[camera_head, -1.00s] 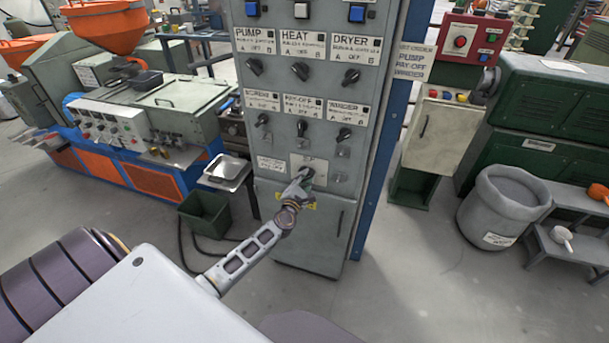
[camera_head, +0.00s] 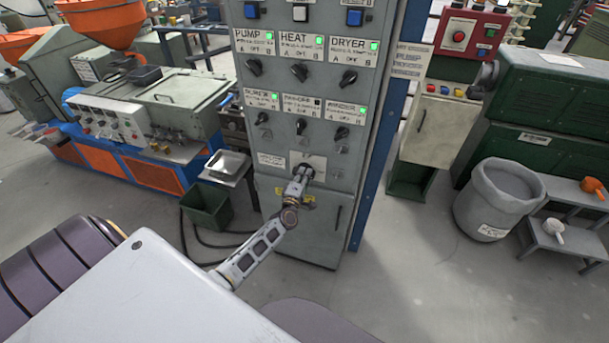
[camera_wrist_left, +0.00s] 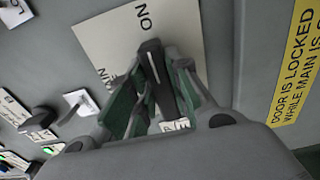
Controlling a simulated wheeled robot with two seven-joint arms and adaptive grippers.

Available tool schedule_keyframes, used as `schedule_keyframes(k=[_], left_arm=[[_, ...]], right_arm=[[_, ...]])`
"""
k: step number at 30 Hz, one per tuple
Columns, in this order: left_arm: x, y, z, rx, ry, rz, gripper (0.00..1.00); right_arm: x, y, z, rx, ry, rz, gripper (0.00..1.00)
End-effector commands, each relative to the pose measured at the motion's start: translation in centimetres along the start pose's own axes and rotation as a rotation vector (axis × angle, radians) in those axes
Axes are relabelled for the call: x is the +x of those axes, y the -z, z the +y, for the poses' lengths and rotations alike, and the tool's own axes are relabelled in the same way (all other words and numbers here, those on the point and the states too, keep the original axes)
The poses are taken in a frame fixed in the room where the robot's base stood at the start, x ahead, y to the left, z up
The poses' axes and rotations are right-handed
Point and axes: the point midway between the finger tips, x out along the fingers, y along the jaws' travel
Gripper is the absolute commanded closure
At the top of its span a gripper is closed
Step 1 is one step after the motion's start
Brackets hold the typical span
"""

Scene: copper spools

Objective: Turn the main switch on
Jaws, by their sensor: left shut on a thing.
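The main switch (camera_wrist_left: 157,82) is a black handle with a white line, on a light plate (camera_wrist_left: 185,30) on the grey control cabinet (camera_head: 262,185). In the left wrist view its line points at the ON lettering. My left gripper (camera_wrist_left: 155,68) is shut on the handle, its green-padded fingers on either side. In the head view the left gripper (camera_head: 303,173) reaches this plate low on the cabinet and covers most of the switch. Green lamps (camera_head: 320,40) glow on most labels above; the pay-off lamp looks dark. My right gripper is not in view.
Several black selector knobs (camera_head: 299,72) stick out above the plate. A yellow warning label (camera_wrist_left: 298,70) is beside it. A green bin (camera_head: 206,207) and a small tray (camera_head: 228,164) stand left of the cabinet. A grey barrel (camera_head: 497,203) stands right, with open floor between.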

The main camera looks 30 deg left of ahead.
Motion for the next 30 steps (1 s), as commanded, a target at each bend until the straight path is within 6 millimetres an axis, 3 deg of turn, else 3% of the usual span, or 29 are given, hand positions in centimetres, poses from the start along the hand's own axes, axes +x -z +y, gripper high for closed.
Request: schedule_keyframes(k=[14,15,19,30], left_arm=[[-0.06,-0.1,-0.21,0.025,0.003,-0.002,1.0],[-0.06,-0.1,-0.21,0.025,0.003,-0.002,0.78],[-0.05,-0.08,-0.18,0.023,0.002,-0.002,0.61],[-0.04,-0.03,-0.07,0.022,0.0,0.0,0.59]], right_arm=[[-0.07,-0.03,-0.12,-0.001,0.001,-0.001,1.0],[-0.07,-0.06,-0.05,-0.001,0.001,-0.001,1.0],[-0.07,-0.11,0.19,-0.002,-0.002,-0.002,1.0],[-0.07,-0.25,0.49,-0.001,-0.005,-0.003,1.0]])
